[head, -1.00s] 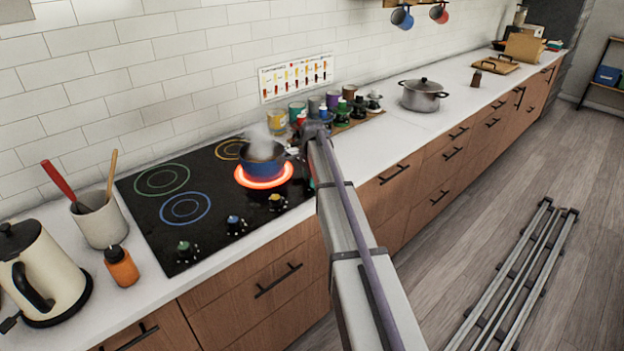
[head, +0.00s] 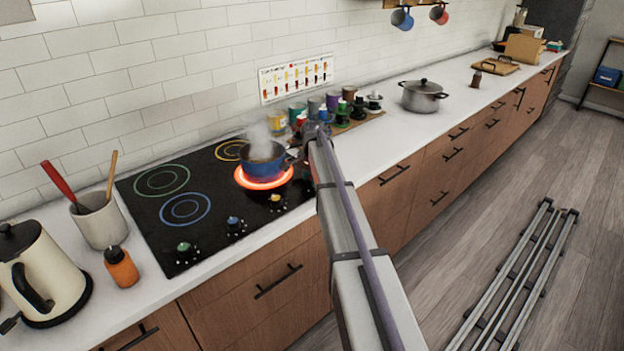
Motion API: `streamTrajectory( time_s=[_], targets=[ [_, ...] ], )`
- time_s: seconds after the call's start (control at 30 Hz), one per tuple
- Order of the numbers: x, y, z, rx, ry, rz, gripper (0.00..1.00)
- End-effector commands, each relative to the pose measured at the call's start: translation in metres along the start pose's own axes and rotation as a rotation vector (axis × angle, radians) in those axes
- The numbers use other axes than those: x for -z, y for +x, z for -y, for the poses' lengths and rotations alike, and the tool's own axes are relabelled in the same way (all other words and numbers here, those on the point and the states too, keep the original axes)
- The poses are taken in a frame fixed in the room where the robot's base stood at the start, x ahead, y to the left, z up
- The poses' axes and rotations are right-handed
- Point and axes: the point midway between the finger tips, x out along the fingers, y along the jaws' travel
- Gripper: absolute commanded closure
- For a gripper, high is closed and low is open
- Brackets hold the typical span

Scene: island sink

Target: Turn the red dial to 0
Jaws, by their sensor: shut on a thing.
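The black cooktop (head: 140,215) has a row of dials along its front edge. A green dial (head: 183,247), a blue dial (head: 234,222) and a yellow dial (head: 275,200) show. The red dial does not show; the right end of the row is covered by my arm. My arm reaches from the bottom of the picture to the cooktop's right front corner. My gripper's fingers are hidden behind the arm, so their hold is not visible. A blue pot (head: 262,163) steams on a burner (head: 262,184) that glows red.
Several coloured containers (head: 332,101) stand behind my arm's end, near a chart (head: 296,80) on the wall. A lidded steel pot (head: 423,96) stands farther right. A kettle (head: 45,275), utensil crock (head: 100,222) and orange bottle (head: 122,268) stand at left.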

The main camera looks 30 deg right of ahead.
Motion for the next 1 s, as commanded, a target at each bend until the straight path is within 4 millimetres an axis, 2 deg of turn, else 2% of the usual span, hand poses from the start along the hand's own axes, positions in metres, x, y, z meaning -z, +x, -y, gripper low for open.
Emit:
streamTrajectory(
  time_s=[1.0],
  targets=[
    [0.0009,0.0002,0.0,0.0,-0.961,0.04,0.87]
  ],
)
